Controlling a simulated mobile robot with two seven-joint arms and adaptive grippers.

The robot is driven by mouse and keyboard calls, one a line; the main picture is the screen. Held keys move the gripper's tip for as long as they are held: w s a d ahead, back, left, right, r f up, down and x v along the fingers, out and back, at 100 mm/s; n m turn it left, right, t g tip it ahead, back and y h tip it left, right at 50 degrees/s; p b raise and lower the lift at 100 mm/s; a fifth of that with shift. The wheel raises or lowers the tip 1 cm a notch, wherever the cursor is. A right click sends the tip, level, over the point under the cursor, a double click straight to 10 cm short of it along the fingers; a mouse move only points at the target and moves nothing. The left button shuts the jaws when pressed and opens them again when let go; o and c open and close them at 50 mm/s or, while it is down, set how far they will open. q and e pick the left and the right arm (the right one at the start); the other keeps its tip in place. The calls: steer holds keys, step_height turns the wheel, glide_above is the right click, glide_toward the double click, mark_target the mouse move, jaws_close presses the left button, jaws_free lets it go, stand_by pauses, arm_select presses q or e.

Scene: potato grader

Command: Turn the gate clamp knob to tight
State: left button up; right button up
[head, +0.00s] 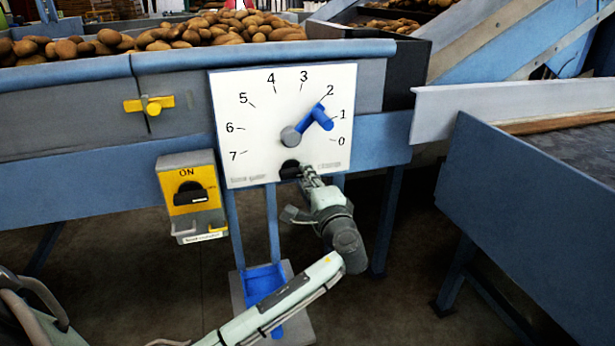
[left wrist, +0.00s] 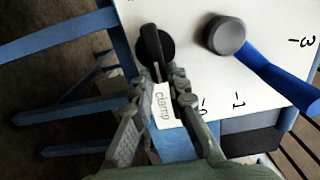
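The gate clamp knob (head: 290,169) is a black round knob at the lower edge of the white dial plate (head: 240,105). In the left wrist view the knob (left wrist: 153,48) has a raised black bar whose end points toward my gripper. A white label reading "clamp" (left wrist: 163,104) shows between the fingers. My left gripper (head: 305,174) is at the knob from its lower right. In the left wrist view its fingers (left wrist: 162,84) stand apart, one on each side of the bar's near end; firm contact does not show. My right gripper is not in view.
A blue lever (head: 316,117) on a grey hub (head: 290,137) points between 1 and 2 on the dial, just above the knob. A yellow ON switch box (head: 190,196) hangs to the left. Potatoes (head: 160,38) lie behind; a blue-sided table (head: 510,200) stands at right.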

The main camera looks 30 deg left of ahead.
arm_select(q)
steer(key=o, duration=0.4)
steer(key=shift+o, duration=0.2)
steer(key=v, duration=1.2)
